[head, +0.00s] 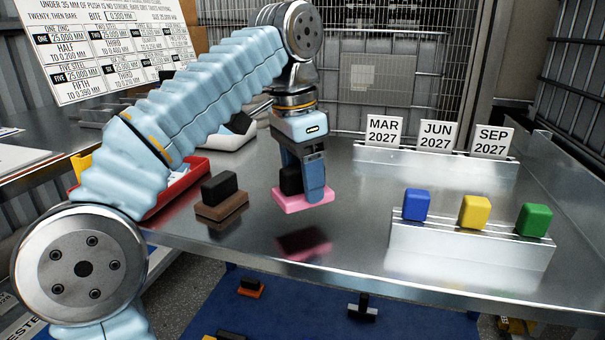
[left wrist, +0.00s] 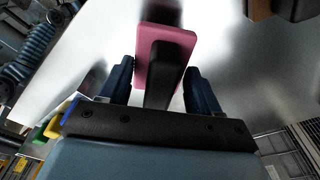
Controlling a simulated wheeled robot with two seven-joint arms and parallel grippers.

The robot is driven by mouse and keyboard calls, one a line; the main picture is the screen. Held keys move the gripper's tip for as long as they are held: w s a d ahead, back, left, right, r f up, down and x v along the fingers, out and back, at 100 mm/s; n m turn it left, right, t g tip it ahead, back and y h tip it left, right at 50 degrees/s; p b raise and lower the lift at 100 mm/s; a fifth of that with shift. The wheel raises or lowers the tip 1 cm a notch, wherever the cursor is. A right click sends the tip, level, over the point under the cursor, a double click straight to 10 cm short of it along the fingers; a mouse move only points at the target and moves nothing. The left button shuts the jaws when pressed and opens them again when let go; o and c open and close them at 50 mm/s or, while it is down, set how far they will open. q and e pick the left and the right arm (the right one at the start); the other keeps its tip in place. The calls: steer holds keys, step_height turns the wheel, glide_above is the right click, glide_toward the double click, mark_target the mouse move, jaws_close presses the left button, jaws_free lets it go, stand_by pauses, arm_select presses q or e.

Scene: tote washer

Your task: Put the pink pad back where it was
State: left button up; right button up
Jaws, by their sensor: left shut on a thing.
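The pink pad (head: 303,201) has a black block-shaped handle (head: 291,180). My left gripper (head: 308,180) points down and is shut on that handle. The pad hangs level a little above the steel table, with its reflection apart below it. In the left wrist view the pink pad (left wrist: 165,40) and its black handle lie between the two fingers (left wrist: 163,85). A brown pad (head: 222,206) with a black handle stands on the table just left of the pink one. My right gripper is not in view.
A red tray (head: 185,185) lies left of the brown pad. A metal rail with blue (head: 416,204), yellow (head: 474,212) and green (head: 534,220) blocks stands at right. Date cards (head: 437,135) stand behind. The table's middle is clear. A blue mat (head: 410,318) lies below the front edge.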

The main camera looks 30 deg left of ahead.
mark_target(303, 197)
arm_select(q)
steer(key=shift+f, duration=0.1)
stand_by(0.3)
steer(key=shift+f, duration=0.35)
steer(key=shift+f+b, duration=0.15)
steer(key=shift+b, duration=0.15)
steer(key=shift+f+b, duration=0.35)
steer(key=shift+f, duration=0.2)
steer(key=shift+f, duration=0.15)
steer(key=shift+f+b, duration=0.35)
steer(key=shift+f, duration=0.15)
steer(key=shift+f, duration=0.15)
stand_by(0.6)
steer(key=o, duration=1.7)
